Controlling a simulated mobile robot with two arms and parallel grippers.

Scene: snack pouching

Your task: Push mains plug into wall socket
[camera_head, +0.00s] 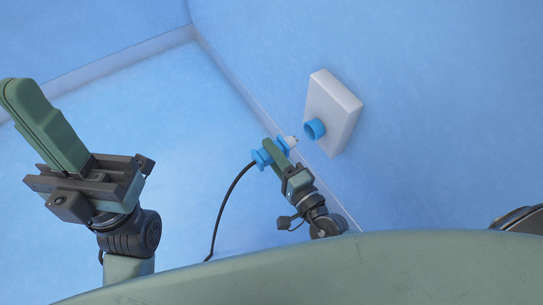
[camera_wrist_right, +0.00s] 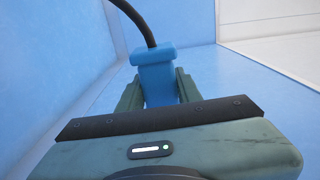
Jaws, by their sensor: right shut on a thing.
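The mains plug (camera_head: 259,160) is blue with a pale tip and a black cable at its rear. My right gripper (camera_head: 271,147) is shut on it. The tip points toward the wall socket, with a small gap between them. The socket is a white box (camera_head: 338,108) on the wall with a round blue opening (camera_head: 314,129) facing the plug. In the right wrist view the blue plug (camera_wrist_right: 157,78) sits between the two green fingers (camera_wrist_right: 158,92); its tip is hidden. My left gripper (camera_head: 22,95) is raised at the left, away from the plug, its fingers seen edge-on.
The black cable (camera_head: 222,203) hangs from the plug down to the left. It also shows in the right wrist view (camera_wrist_right: 137,20). Blue walls meet the floor along a pale skirting (camera_head: 255,98). The floor (camera_head: 165,115) between my grippers is clear.

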